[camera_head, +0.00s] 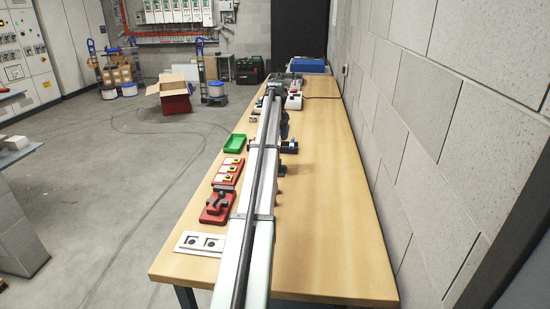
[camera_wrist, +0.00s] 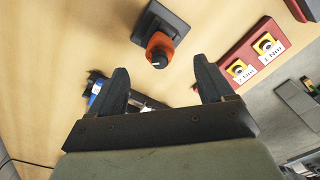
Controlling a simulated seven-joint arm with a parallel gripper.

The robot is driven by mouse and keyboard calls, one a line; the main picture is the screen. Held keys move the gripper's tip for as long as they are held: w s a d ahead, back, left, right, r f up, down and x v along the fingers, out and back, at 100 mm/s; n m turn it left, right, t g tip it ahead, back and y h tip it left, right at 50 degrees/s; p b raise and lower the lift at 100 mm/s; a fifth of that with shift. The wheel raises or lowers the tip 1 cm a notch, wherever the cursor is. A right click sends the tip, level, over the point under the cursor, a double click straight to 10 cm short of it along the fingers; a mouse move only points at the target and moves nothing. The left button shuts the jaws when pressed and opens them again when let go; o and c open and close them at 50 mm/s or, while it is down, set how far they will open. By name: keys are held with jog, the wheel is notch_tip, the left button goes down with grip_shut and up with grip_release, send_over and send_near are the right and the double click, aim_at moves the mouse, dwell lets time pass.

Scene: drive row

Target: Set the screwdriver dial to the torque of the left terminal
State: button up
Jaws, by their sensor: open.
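In the wrist view, my gripper (camera_wrist: 160,66) is open, its two dark fingers spread apart. An orange round piece with a black cap (camera_wrist: 158,58) on a dark square base (camera_wrist: 172,25) shows between and beyond the fingertips. It may be the screwdriver dial; no scale is readable on it. I cannot tell whether the fingers are level with it; no contact shows. A blue and black part (camera_wrist: 95,86) lies partly hidden behind the left finger. In the head view, a small blue-ended object (camera_head: 289,146) lies right of my arm. I cannot pick out the left terminal for sure.
A red panel with yellow-tagged switches (camera_head: 228,172) lies along the left table edge, also in the wrist view (camera_wrist: 250,55). A green tray (camera_head: 234,144), a red fixture (camera_head: 217,207) and a pale plate (camera_head: 200,243) lie nearby. The table's right side (camera_head: 340,200) is clear.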

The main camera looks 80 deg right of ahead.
jog(key=shift+f, duration=0.2)
jog(key=shift+f, duration=1)
jog(key=c, duration=1.4)
jog(key=m, duration=1.6)
jog(key=shift+m, duration=0.4)
jog(key=o, duration=1.4)
